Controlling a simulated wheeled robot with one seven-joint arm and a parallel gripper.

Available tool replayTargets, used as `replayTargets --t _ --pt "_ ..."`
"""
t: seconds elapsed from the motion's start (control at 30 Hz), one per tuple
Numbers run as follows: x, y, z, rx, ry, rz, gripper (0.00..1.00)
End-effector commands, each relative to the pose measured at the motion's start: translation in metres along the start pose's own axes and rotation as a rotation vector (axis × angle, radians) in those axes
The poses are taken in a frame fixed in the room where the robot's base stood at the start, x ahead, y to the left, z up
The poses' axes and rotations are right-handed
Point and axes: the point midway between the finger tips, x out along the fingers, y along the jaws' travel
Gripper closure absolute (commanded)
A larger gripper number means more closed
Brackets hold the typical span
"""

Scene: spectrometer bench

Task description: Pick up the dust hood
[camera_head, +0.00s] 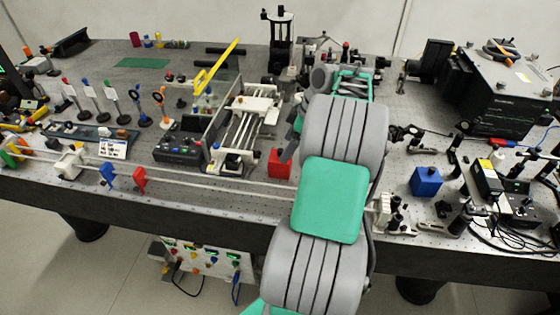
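What looks like the dust hood is a clear, see-through cover (226,108) with a yellow handle (215,68), left of the picture's middle. It stands on the bench around or beside a white rail device; its clear walls are hard to make out, so I cannot tell which. My grey and green arm rises from the bottom, right of the middle, and reaches over the bench to the right of the hood. My gripper's fingertips cannot be made out behind the arm. Nothing of mine visibly touches the yellow handle.
A red block (279,163) sits between the rail device and my arm. A control box (181,148) stands left of the rail device. A tall black stand (280,40) is behind. A blue block (425,181) and a large black instrument (505,95) are on the right.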

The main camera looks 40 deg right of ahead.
Motion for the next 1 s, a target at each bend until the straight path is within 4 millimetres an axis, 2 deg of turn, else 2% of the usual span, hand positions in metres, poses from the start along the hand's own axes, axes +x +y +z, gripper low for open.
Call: replayTargets --t 0.3,0.4,0.57,1.0 --pt "0.051 -0.003 -0.004 0.001 -0.002 0.0 0.18" --pt "0.059 -0.003 -0.004 0.002 -0.003 0.003 0.18" --pt "0.06 -0.002 -0.003 0.003 -0.003 0.004 0.18" --pt "0.059 -0.002 -0.003 0.003 -0.003 0.005 0.53"
